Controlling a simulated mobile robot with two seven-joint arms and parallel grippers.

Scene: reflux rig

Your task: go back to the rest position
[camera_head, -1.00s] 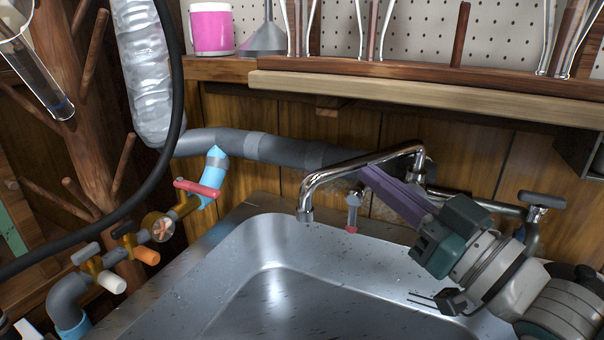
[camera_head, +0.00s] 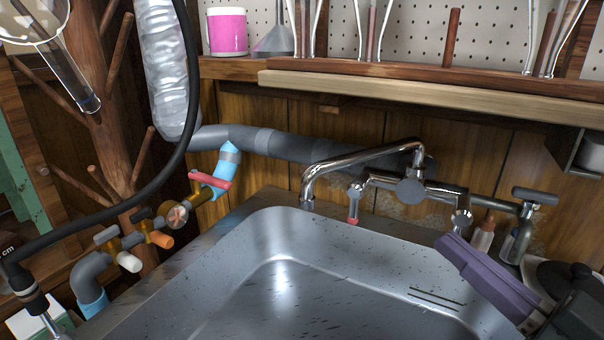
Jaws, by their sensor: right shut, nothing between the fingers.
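My right gripper (camera_head: 488,274) is at the lower right of the head view, with its purple fingers shut and nothing between them. It is over the right side of the metal sink (camera_head: 270,240), apart from the chrome faucet (camera_head: 365,158). The faucet's spout points down at the sink's back left corner. The rest of my right arm is mostly cut off by the frame's lower right edge. My left gripper is not in view.
Pipes with a red-handled valve (camera_head: 210,181) and an orange-handled valve (camera_head: 160,239) run along the left. A black hose (camera_head: 150,190) hangs there. A wooden shelf (camera_head: 420,92) spans the back, with a pink container (camera_head: 227,32) on it. Small bottles (camera_head: 483,236) stand right of the faucet.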

